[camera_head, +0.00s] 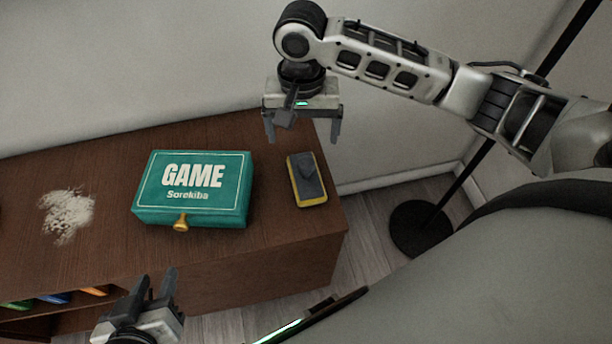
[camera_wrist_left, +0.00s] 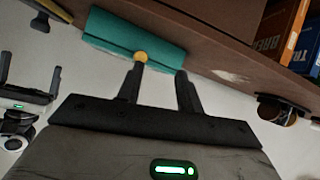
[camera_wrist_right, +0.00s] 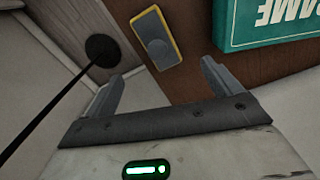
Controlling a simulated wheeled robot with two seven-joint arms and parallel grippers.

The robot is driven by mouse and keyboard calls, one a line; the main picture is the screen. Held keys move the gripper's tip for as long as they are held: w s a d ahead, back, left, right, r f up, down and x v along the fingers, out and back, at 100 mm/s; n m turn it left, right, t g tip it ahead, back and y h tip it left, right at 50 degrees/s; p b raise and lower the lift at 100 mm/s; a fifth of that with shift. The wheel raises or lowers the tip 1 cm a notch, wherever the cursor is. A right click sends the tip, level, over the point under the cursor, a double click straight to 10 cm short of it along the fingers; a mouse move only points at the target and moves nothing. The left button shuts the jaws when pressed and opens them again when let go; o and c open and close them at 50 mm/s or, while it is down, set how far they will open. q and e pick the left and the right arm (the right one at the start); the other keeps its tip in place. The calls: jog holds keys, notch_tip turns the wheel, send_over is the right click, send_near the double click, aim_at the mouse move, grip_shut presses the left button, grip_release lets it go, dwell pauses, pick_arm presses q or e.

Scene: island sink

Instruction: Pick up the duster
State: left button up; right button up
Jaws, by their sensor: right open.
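The duster (camera_head: 307,180) is a small grey and yellow block lying flat near the right end of the brown wooden cabinet top. It also shows in the right wrist view (camera_wrist_right: 156,38), ahead of the fingers and apart from them. My right gripper (camera_head: 303,128) is open and empty, above the back edge of the cabinet, behind the duster in the head view. My left gripper (camera_head: 158,285) is in front of the cabinet's front edge, with its fingers apart and nothing between them. In the left wrist view its fingers (camera_wrist_left: 160,88) point toward the game box.
A teal game box (camera_head: 193,188) with a gold clasp sits left of the duster on the cabinet top (camera_head: 290,235). White powder (camera_head: 68,213) lies further left. Books (camera_wrist_left: 290,35) fill shelves below. A black stand base (camera_head: 420,228) is on the floor at right. A wall stands behind.

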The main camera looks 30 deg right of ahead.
aim_at(306, 163)
notch_tip(306, 163, down, 7)
jog(key=shift+f+b, duration=0.2)
jog(key=shift+b, duration=0.45)
jog(key=shift+s+d+f+b, duration=0.15)
jog(key=shift+f+b, duration=0.25)
jog(key=shift+f, duration=0.95)
jog(key=shift+d+f+b, duration=0.15)
jog(key=shift+f+b, duration=0.2)
jog(key=shift+f, duration=1)
jog(key=shift+c, duration=0.3)
jog(key=shift+r, duration=0.1)
jog(key=c, duration=1)
